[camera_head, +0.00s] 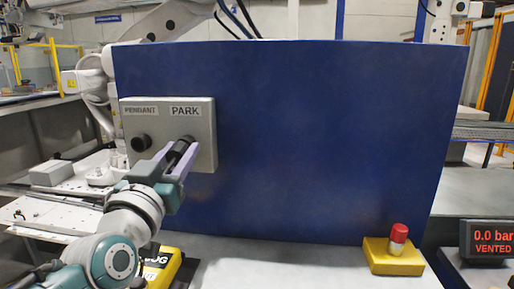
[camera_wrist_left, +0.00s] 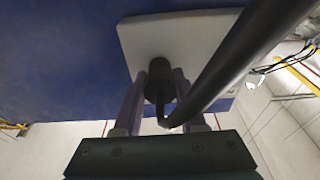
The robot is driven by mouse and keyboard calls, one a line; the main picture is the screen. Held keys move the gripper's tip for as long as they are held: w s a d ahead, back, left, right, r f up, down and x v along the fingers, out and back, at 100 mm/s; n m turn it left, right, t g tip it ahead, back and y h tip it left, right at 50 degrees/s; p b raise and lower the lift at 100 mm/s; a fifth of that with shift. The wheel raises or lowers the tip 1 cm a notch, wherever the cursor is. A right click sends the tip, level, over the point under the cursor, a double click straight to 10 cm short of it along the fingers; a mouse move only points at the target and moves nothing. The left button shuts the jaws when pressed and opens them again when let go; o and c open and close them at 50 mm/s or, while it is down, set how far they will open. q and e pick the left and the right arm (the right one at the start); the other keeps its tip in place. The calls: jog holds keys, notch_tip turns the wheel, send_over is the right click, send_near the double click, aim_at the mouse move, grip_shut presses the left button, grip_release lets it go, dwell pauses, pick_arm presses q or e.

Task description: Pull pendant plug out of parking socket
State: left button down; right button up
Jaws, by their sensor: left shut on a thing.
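A grey socket plate (camera_head: 202,136) is on the blue panel, with the labels PENDANT and PARK. A black round socket (camera_head: 141,143) shows under PENDANT. The black pendant plug (camera_head: 180,151) is under PARK, its far end at the plate; I cannot tell how deep it sits. My left gripper (camera_head: 178,154), with pale purple fingers, is shut on the plug, one finger on each side. In the left wrist view the plug (camera_wrist_left: 158,82) stands between the fingers against the pale plate (camera_wrist_left: 190,35). A thick dark cable (camera_wrist_left: 245,55) crosses to the upper right. My right gripper is not in view.
The large blue panel (camera_head: 310,130) stands behind the bench. A yellow box with a red-topped button (camera_head: 395,250) stands at the front right, beside a display (camera_head: 490,241) reading 0.0 bar VENTED. A yellow object (camera_head: 162,268) is partly hidden below my left arm. The middle bench is clear.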

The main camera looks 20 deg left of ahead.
pick_arm(q)
jog(key=shift+s+r, duration=0.1)
jog(key=shift+s, duration=0.1)
jog(key=shift+p+v, duration=0.8)
jog(key=shift+v, duration=0.1)
jog(key=shift+p+v, duration=0.6)
jog(key=shift+v, duration=0.4)
jog(key=shift+r, duration=0.25)
jog(key=shift+s, duration=0.1)
